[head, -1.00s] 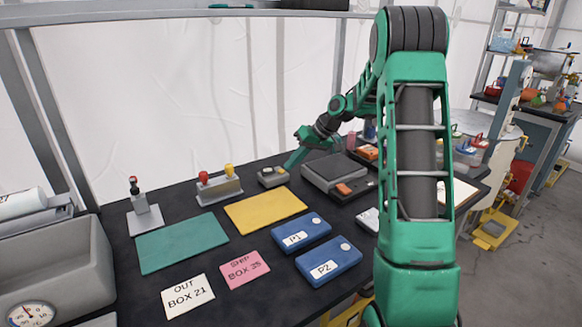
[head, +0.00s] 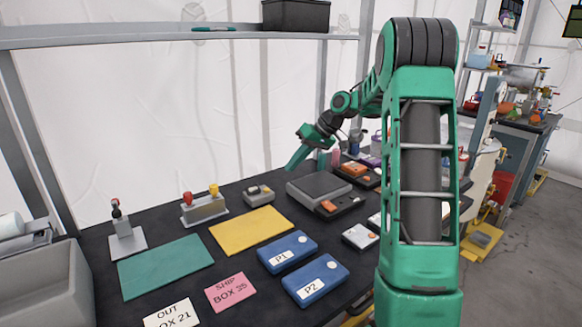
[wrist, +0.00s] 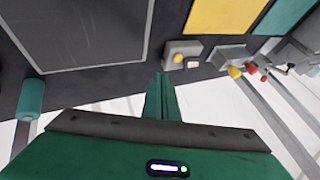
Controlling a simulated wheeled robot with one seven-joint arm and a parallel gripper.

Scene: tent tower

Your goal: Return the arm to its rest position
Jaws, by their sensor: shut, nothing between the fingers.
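My green arm reaches over the dark table (head: 230,268) from the right in the head view. My gripper (head: 292,168) is in the air behind the grey scale, above the back of the table, and holds nothing. In the wrist view my gripper's fingers (wrist: 160,85) lie together, shut. A small grey box with a yellow button (head: 259,195) stands on the table in front of and left of the gripper. It also shows just beyond the fingertips in the wrist view (wrist: 183,54).
The grey scale (head: 316,187) stands right of the small box. A stamp holder (head: 204,208), a yellow mat (head: 250,231), a green mat (head: 165,265) and two blue boxes, P1 (head: 287,252) and P2 (head: 315,285), lie nearby. A shelf (head: 150,36) runs above the back.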

